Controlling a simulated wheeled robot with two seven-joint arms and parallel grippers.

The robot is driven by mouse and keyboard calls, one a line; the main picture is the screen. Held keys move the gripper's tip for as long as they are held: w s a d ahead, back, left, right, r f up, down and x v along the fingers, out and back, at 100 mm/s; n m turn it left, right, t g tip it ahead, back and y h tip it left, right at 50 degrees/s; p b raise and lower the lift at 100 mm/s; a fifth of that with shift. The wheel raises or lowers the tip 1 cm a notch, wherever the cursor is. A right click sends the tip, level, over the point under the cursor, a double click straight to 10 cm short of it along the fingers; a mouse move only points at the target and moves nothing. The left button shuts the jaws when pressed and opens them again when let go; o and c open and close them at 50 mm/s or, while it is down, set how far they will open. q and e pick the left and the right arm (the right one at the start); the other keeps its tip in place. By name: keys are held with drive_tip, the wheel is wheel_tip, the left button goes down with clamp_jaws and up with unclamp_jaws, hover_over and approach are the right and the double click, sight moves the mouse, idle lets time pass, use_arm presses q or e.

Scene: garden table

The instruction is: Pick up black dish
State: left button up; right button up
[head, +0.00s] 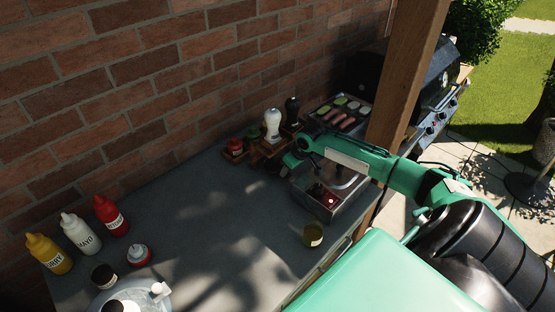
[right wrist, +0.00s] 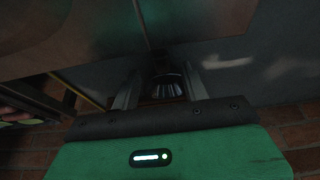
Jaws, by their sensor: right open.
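My right gripper (right wrist: 160,80) is open in the right wrist view, with one finger on each side of a small dark ridged object (right wrist: 167,87). This may be the black dish, but the picture is too dark to be sure. I cannot tell whether the fingers touch it. In the head view, my right arm reaches left across the metal bin, and its hand is over the back of the counter beside the wooden condiment rack. The hand hides its fingertips and most of what lies under it. My left gripper is in neither view.
A metal bin (head: 322,208) lies under my right arm. The wooden rack (head: 262,150) holds jars and shakers by the brick wall. A yellowish cup (head: 313,236) stands near the front edge. Sauce bottles (head: 80,235) stand at left. The middle of the grey counter (head: 215,215) is clear.

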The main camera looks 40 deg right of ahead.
sight(278, 170)
drive_tip(key=shift+p+x, duration=0.3)
drive_tip(key=shift+x, duration=1.25)
drive_tip(key=shift+w+a, duration=0.1)
clamp_jaws()
drive_tip(key=shift+r, duration=0.1)
